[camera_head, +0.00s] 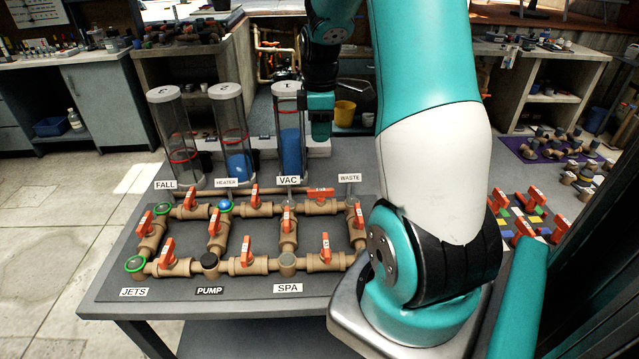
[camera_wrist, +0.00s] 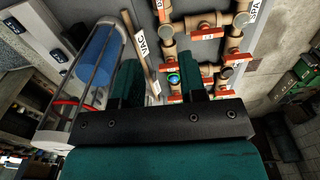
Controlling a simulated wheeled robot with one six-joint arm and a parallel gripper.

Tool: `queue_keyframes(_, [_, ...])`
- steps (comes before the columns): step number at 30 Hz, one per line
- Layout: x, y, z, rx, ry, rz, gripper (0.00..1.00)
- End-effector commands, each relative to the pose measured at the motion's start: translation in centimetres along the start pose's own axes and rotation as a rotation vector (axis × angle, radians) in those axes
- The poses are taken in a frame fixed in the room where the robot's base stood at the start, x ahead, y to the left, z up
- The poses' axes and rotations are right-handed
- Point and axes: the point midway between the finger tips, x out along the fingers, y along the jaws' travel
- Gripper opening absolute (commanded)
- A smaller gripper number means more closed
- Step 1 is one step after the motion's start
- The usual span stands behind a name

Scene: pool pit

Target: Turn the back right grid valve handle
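The valve grid is a tan pipe loop (camera_head: 205,268) on a dark board on the table, with orange handles. The back right handle (camera_head: 320,193) lies along its pipe between the VAC label (camera_head: 288,181) and the WASTE label (camera_head: 349,177). My gripper (camera_head: 320,132) hangs above and behind it, beside the VAC cylinder, touching no handle. In the wrist view its two dark green fingers (camera_wrist: 161,85) are apart with nothing held between them. Several orange handles (camera_wrist: 206,33) show beyond the fingers there; I cannot tell for sure which is the back right one.
Three clear cylinders, FALL (camera_head: 171,135), HEATER (camera_head: 231,130) and VAC (camera_head: 290,150), stand along the back of the table. My arm covers the table's right part. Another set of orange-handled valves (camera_head: 523,225) lies at the right. The air above the grid is clear.

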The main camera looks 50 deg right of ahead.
Motion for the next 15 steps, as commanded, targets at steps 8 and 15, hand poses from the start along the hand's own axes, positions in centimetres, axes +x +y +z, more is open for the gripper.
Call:
queue_keyframes(8, [4.1, 0.1, 0.2, -0.007, -0.005, -0.008, 0.38])
queue_keyframes(15, [9.7, 0.0, 0.1, -0.008, -0.004, -0.008, 0.38])
